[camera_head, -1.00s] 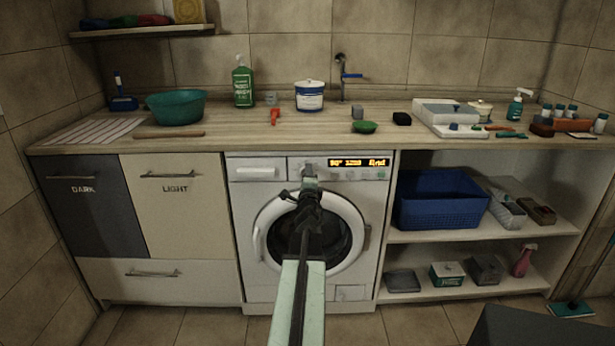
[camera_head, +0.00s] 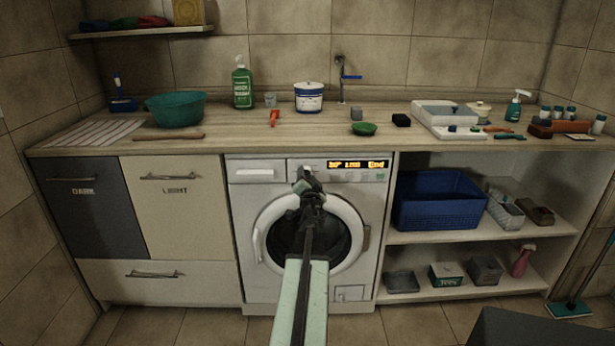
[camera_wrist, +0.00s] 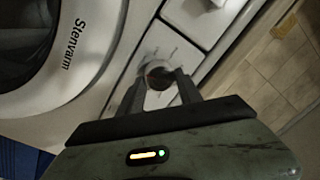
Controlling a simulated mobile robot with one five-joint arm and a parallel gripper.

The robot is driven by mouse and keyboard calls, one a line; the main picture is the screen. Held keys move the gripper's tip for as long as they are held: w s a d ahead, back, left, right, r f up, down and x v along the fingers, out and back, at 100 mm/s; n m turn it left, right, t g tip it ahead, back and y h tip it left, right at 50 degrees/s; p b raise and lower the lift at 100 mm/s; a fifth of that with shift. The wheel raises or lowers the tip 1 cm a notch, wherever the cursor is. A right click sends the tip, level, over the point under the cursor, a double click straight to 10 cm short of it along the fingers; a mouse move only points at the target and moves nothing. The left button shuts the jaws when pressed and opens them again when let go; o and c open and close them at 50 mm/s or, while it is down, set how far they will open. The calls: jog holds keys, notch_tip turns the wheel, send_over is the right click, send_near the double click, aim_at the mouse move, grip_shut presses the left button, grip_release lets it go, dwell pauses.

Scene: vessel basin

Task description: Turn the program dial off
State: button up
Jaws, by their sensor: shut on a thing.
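The white washing machine (camera_head: 270,172) stands under the counter with its round door closed. Its lit orange display (camera_head: 358,164) reads "End" at the right; the smaller figures are hard to read. The program dial (camera_wrist: 159,75) sits on the control panel, left of the display, and my gripper mostly hides it in the head view. My gripper (camera_head: 306,178) reaches up in front of the door to the panel. In the wrist view, my gripper's two fingers (camera_wrist: 158,88) are around the dial, shut on it. The dial's pointer mark cannot be made out.
The detergent drawer (camera_head: 258,169) is closed, left of the dial. The door (camera_head: 348,215) bulges just below my gripper. The counter (camera_head: 235,137) above holds bottles, bowls and boxes. Open shelves with a blue basket (camera_head: 440,210) stand to the right.

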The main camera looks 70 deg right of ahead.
jog(key=shift+w+a+n+g+p, duration=0.1)
jog(key=shift+w+n+g+p, duration=0.2)
jog(key=shift+n, duration=5.05)
jog(key=shift+w+n+g+p, duration=0.1)
jog(key=shift+n+g+p, duration=0.3)
jog(key=shift+n, duration=4.9)
jog(key=shift+w+a+n+g+p, duration=0.15)
jog(key=shift+n+g, duration=0.25)
jog(key=shift+n, duration=4.95)
jog(key=shift+d+n, duration=0.1)
jog(key=shift+n, duration=0.2)
jog(key=o, duration=1.4)
jog(key=shift+c, duration=0.2)
jog(key=shift+s, duration=0.1)
